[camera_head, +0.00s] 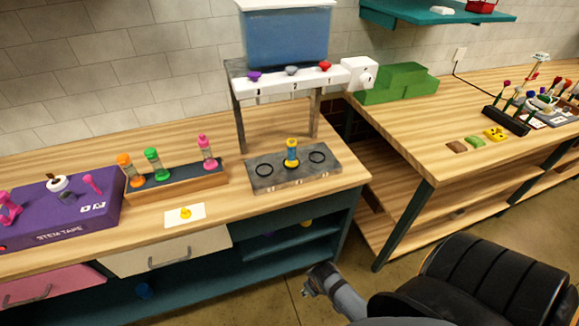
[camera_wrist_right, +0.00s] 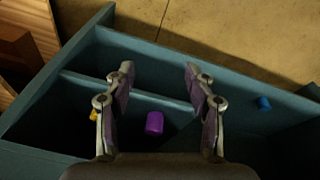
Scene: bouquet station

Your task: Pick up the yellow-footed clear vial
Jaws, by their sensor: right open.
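The yellow-footed clear vial (camera_head: 291,153) stands upright at the middle ring of the grey plate (camera_head: 262,183), below the dispenser. It has yellow at its top and foot. My right gripper (camera_head: 311,284) is low at the front, apart from the vial, near the bench's right end. In the right wrist view, the right gripper (camera_wrist_right: 160,72) is open with nothing between its fingers. The vial is not in that view. My left gripper is not in view.
The dispenser (camera_head: 288,83) stands over the plate. A rack (camera_head: 178,184) holds orange, green and pink vials to the left. A yellow piece (camera_head: 185,213) lies on a white card. A purple object (camera_wrist_right: 154,123) sits in the shelf below the gripper. A gap separates the two benches.

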